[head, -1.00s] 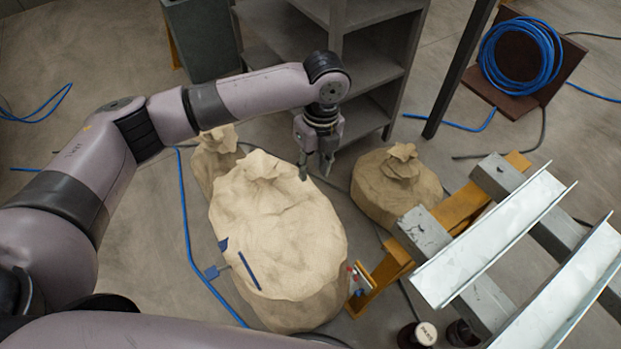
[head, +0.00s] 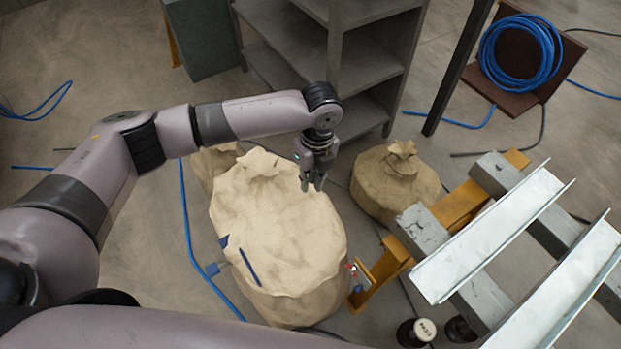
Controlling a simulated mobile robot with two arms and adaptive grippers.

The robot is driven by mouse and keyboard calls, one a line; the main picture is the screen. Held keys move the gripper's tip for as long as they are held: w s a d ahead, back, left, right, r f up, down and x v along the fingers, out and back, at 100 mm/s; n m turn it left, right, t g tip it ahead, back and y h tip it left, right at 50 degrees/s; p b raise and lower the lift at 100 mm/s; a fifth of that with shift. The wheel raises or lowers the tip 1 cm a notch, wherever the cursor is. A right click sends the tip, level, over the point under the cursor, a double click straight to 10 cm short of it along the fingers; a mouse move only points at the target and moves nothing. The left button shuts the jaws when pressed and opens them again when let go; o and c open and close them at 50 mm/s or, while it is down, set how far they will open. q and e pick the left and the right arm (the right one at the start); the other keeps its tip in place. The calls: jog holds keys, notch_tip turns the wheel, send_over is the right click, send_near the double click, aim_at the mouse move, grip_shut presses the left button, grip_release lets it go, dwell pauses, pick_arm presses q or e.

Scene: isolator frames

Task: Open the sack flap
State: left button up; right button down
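A large tan sack (head: 282,245) stands on the floor in the middle of the head view. Its gathered top (head: 258,166) is at the far end, and dark blue strips (head: 249,268) show on its near left part. My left gripper (head: 312,187) points down over the upper right part of the sack. Its fingers look close together, but I cannot tell whether they are fully shut or touch the sack. My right gripper is not in view.
A smaller sack (head: 395,190) stands to the right, and another sack (head: 213,160) is partly hidden behind the large one. Grey shelves (head: 375,65) stand behind. Metal channels (head: 495,235) on an orange frame (head: 462,205) fill the right side. A blue cable (head: 188,230) runs along the floor at left.

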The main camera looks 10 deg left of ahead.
pick_arm(q)
grip_shut()
jog(key=shift+c, duration=1.1)
grip_release()
jog(key=o, duration=0.7)
jog(key=shift+r, duration=0.1)
jog(key=r, duration=0.8)
jog(key=d+r, duration=0.1)
jog(key=r, duration=0.2)
jog(key=shift+w+r, duration=0.4)
